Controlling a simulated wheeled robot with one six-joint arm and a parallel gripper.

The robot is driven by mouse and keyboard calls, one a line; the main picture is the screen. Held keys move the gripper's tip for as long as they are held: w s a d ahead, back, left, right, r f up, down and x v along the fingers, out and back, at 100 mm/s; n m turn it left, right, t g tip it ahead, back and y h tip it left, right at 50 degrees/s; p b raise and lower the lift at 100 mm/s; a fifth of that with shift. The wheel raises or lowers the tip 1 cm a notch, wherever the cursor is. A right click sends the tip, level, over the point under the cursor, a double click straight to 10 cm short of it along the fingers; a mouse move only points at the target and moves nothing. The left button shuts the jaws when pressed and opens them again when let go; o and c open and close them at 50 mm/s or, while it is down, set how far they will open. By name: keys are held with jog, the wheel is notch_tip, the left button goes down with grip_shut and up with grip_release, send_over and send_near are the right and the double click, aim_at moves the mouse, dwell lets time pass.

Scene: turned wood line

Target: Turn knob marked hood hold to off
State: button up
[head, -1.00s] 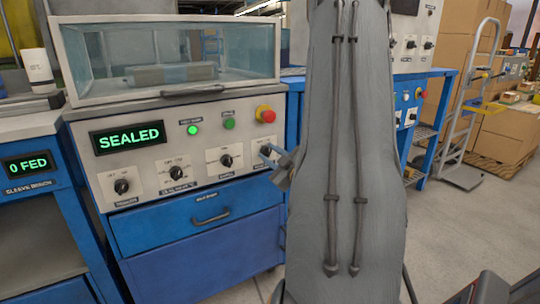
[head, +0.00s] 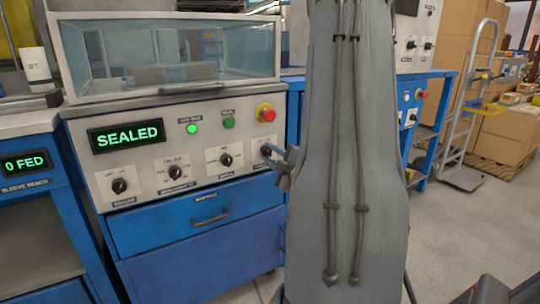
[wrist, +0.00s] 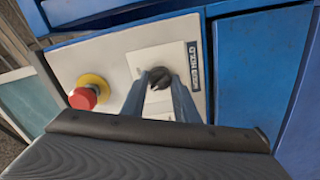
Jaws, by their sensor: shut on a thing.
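The knob marked hood hold (wrist: 160,76) is a dark round knob on a pale plate, with its label (wrist: 193,66) along one edge in the wrist view. My gripper (wrist: 158,88) is shut on this knob, one finger on each side. In the head view my gripper (head: 280,157) reaches the right end of the control panel, and the knob there is mostly hidden behind it. I cannot read the off mark or tell which way the knob points.
A red stop button (head: 265,112) sits just above the knob. Other knobs (head: 226,159) line the panel to the left. A green display (head: 127,135) reads SEALED, and a green lamp (head: 192,128) is lit. A clear hood (head: 165,52) stands above; blue drawers (head: 200,217) are below.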

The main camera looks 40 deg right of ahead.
dwell(0.3)
jog(key=o, duration=1.1)
jog(key=shift+c, duration=0.2)
jog(key=p+v, duration=0.1)
jog(key=v, duration=0.6)
jog(key=shift+s+p, duration=0.3)
jog(key=shift+s, duration=0.1)
jog(key=shift+a, duration=0.1)
